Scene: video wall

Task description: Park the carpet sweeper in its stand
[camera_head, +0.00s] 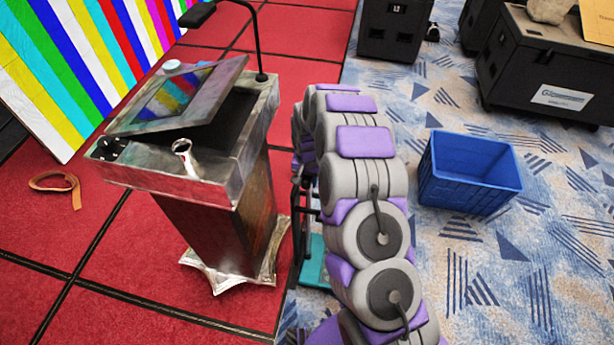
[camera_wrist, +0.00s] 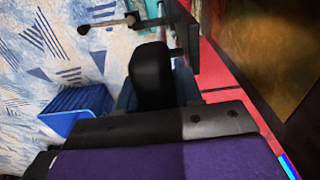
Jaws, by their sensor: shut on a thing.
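My gripper (camera_wrist: 156,72) shows in the wrist view as a dark jaw above the purple link of my arm. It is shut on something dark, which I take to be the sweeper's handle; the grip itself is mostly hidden. Beyond the jaw is a thin dark bar with a round knob (camera_wrist: 85,29); I cannot tell whether it belongs to the sweeper or the stand. A teal part (camera_wrist: 153,8) is at the top edge. In the head view a flat teal piece (camera_head: 314,262) lies low behind my arm, beside the lectern. My arm hides most of the sweeper there, and I cannot clearly identify the stand.
A lectern (camera_head: 215,190) with a cup (camera_head: 185,158) stands left of my arm. A blue crate (camera_head: 468,172) is at right on the patterned carpet. Black cases (camera_head: 545,65) stand behind. A brown strap (camera_head: 56,187) lies on the red floor. Carpet in front of the crate is clear.

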